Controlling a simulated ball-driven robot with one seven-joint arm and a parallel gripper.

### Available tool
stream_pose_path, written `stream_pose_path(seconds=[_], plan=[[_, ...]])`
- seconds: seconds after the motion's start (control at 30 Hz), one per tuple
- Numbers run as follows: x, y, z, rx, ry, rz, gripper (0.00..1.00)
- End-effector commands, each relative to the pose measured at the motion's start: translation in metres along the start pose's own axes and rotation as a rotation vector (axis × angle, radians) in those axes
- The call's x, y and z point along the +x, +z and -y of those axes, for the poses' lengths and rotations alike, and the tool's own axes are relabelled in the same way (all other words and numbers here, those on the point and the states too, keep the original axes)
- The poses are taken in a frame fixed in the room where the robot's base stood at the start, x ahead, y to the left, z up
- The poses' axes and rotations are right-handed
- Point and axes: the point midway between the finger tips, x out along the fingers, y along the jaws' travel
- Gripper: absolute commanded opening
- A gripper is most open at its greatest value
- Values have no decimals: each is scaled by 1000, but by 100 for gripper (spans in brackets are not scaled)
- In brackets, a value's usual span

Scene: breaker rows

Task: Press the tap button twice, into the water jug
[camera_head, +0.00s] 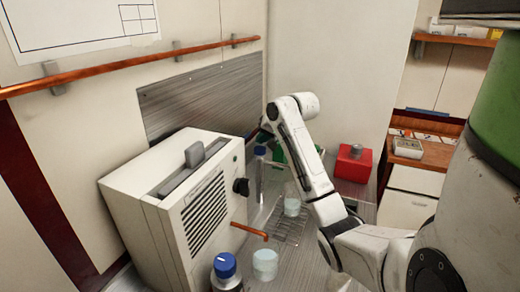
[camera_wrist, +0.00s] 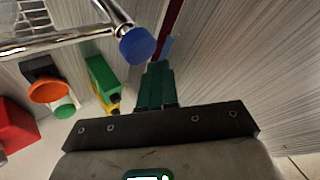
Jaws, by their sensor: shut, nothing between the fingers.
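A chrome tap (camera_wrist: 70,38) with a round blue button (camera_wrist: 137,46) on its end shows at the upper left of the wrist view. In the head view the blue button (camera_head: 260,151) is small, behind the white machine. My gripper (camera_wrist: 157,66) is shut and empty, its dark green fingertips just below and right of the button in the wrist picture; I cannot tell whether they touch. A clear vessel (camera_head: 291,205), perhaps the water jug, stands on the drain grate (camera_head: 288,228). Another clear vessel (camera_head: 265,264) stands below a copper spout (camera_head: 249,231).
The white machine (camera_head: 185,205) with a black knob fills the left. A blue-capped bottle (camera_head: 226,271) stands in front. A red box (camera_head: 353,163) sits to the right. Green and yellow blocks (camera_wrist: 102,75) and an orange cup (camera_wrist: 48,91) lie beside the tap in the wrist view.

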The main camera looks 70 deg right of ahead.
Motion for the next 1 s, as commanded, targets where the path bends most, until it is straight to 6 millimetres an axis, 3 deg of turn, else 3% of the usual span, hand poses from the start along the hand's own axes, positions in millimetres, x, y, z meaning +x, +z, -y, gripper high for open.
stream_pose_path(seconds=[1.0], plan=[[6, 4, -4, 0, 0, 0, 0]])
